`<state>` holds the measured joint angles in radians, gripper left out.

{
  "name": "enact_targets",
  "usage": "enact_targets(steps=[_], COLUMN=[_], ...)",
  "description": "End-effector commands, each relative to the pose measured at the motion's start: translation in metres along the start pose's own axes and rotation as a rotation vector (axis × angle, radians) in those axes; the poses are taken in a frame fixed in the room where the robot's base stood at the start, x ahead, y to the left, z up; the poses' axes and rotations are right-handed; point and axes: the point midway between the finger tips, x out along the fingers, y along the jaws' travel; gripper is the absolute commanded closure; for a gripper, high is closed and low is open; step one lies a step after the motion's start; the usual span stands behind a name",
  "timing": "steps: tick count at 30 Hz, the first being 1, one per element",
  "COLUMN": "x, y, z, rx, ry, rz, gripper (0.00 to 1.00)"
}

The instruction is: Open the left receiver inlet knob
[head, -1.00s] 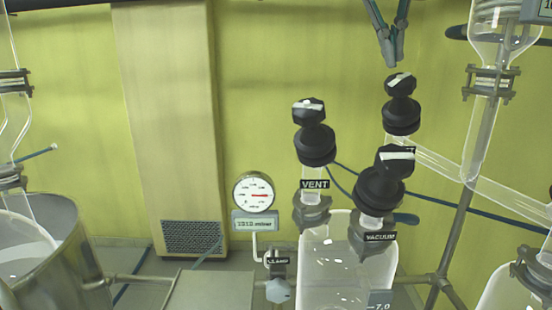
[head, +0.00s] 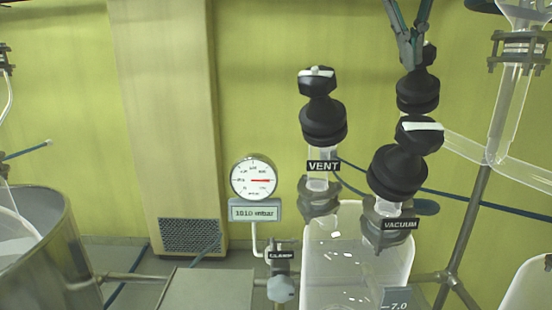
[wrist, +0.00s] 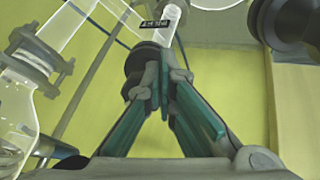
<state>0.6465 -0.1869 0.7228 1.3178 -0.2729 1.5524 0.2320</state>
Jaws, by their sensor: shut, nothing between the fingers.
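The inlet knob (head: 417,92) is the black knob behind the vacuum knob, on the receiver's rear glass arm. My gripper (head: 411,66) reaches down from above, and its shut fingertips overlap the top of this knob in the head view. They hide most of its handle and its white mark. In the wrist view the shut fingers (wrist: 163,75) stand in front of the dark knob (wrist: 137,57), with a small label (wrist: 155,24) beyond it. Nothing shows between the fingers. I cannot tell whether the tips touch the handle. The receiver vessel (head: 345,255) stands below.
The vacuum knob (head: 404,160) stands close in front of the inlet knob, and the vent knob (head: 322,108) stands to the left. A glass column (head: 508,95) and slanting tube are at right. A gauge (head: 254,179) and clamp (head: 280,270) are at left.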

Motion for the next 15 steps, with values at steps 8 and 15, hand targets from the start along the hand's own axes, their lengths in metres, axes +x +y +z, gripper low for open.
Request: enact_targets(steps=[8,15], x=[0.0098,0.0105], y=[0.0032,0.0053], z=[0.0025,0.0021], rx=[0.005,0.008], ry=[-0.027,-0.029], rz=[0.004,0.006], gripper=[1.00,1.00])
